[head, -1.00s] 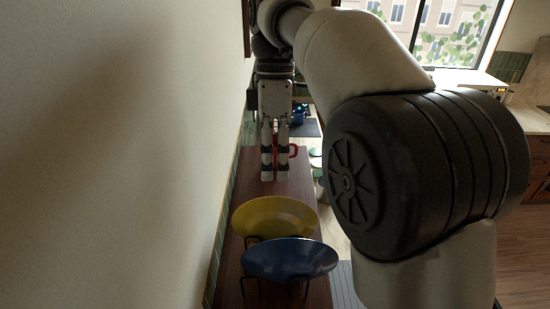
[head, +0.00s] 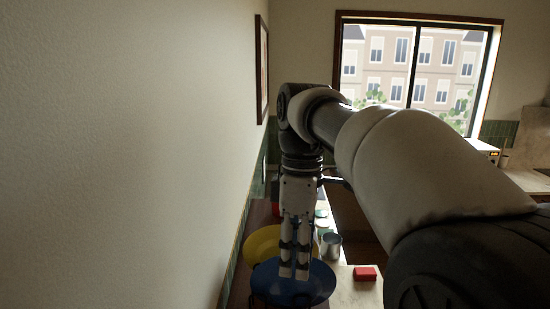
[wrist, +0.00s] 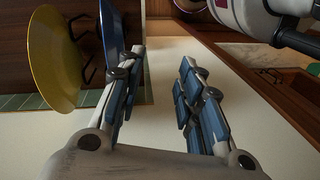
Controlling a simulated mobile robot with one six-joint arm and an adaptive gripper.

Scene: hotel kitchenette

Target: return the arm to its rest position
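My gripper (head: 293,271) hangs from the arm with its fingers pointing down in the head view. Its fingertips overlap the blue dish (head: 318,285); I cannot tell from this view whether they touch it. In the wrist view the two fingers (wrist: 160,80) stand well apart with nothing between them. The blue dish (wrist: 113,32) is beside the left finger there, very close to it. The yellow dish (head: 259,246) stands behind the blue one and also shows at the left of the wrist view (wrist: 55,58). The arm reaches in from the lower right.
A plain wall (head: 130,150) with a picture frame (head: 262,70) runs close along the left. A grey metal can (head: 330,246) and a small red box (head: 366,273) are right of the dishes. A window (head: 415,70) is at the back.

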